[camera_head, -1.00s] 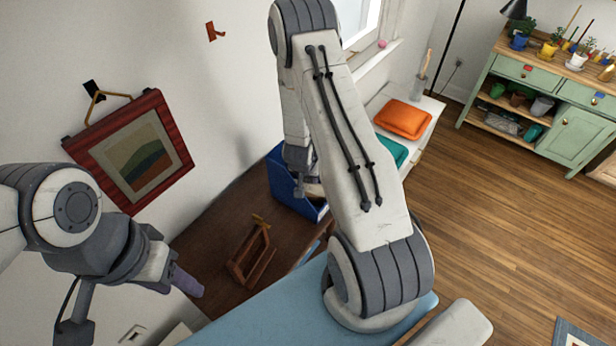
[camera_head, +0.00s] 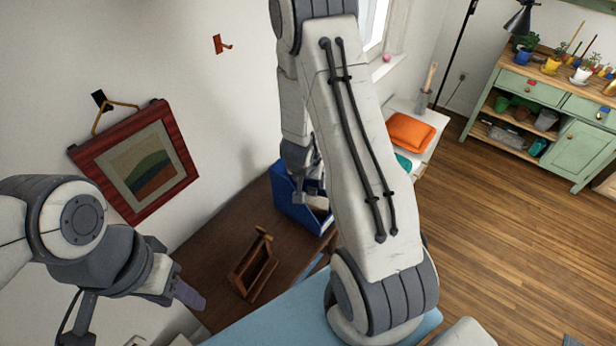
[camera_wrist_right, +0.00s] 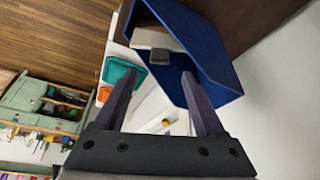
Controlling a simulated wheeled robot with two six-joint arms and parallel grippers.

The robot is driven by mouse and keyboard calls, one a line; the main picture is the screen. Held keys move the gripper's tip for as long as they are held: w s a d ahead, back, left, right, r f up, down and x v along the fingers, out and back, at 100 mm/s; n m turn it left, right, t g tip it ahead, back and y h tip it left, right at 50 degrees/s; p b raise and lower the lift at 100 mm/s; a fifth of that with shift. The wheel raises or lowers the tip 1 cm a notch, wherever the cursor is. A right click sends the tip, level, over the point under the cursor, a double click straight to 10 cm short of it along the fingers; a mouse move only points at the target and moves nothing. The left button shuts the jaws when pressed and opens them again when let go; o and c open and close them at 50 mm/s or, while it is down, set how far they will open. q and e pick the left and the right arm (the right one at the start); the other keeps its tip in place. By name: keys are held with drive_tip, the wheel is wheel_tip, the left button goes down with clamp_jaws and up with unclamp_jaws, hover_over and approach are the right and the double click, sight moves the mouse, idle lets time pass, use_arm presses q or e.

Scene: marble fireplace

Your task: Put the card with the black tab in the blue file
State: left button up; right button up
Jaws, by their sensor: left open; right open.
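The blue file (camera_head: 289,205) stands on the dark wooden surface by the wall; in the right wrist view its blue walls (camera_wrist_right: 212,50) open toward my gripper. A pale card (camera_wrist_right: 147,38) with a dark tab (camera_wrist_right: 160,57) appears inside the file, the tab facing me. My right gripper (camera_wrist_right: 160,75) is open, its two fingers apart, with the tab seen beyond and between the tips. In the head view the right gripper (camera_head: 312,188) is at the file's opening, partly hidden by my arm. My left gripper (camera_head: 188,296) is at the lower left, open, away from the file.
A small wooden rack (camera_head: 252,268) stands in front of the file. An orange cushion (camera_head: 410,131) and a teal item (camera_head: 403,161) lie on a white unit behind. A framed picture (camera_head: 140,165) hangs on the wall. A green cabinet (camera_head: 535,120) stands far right.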

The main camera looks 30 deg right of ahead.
drive_tip(key=s+a+r+n+y, duration=0.1)
drive_tip(key=a+r+n+y, duration=0.15)
drive_tip(key=a+r, duration=0.4)
drive_tip(key=s+a+r+n+y, duration=0.1)
drive_tip(key=s+a+r+n, duration=0.15)
drive_tip(key=a, duration=0.65)
drive_tip(key=s+a+r+n+y, duration=0.1)
drive_tip(key=a+r+n+y, duration=0.15)
drive_tip(key=a+r, duration=0.45)
drive_tip(key=s+a+r+n+g, duration=0.1)
drive_tip(key=s+a+r+n, duration=0.1)
drive_tip(key=s, duration=0.6)
drive_tip(key=s+a+r+n+g+h, duration=0.1)
drive_tip(key=s+a+r+n+g, duration=0.1)
drive_tip(key=s+r+n, duration=0.2)
drive_tip(key=s+n+p, duration=0.1)
drive_tip(key=s+n, duration=0.2)
drive_tip(key=s, duration=0.2)
drive_tip(key=shift+s+a+r+h, duration=0.2)
drive_tip(key=shift+s+r+h, duration=0.05)
drive_tip(key=shift+r+h, duration=0.05)
drive_tip(key=shift+n, duration=0.25)
wheel_tip(320, 180, down, 11)
drive_tip(key=b, duration=1.1)
drive_tip(key=shift+f, duration=0.2)
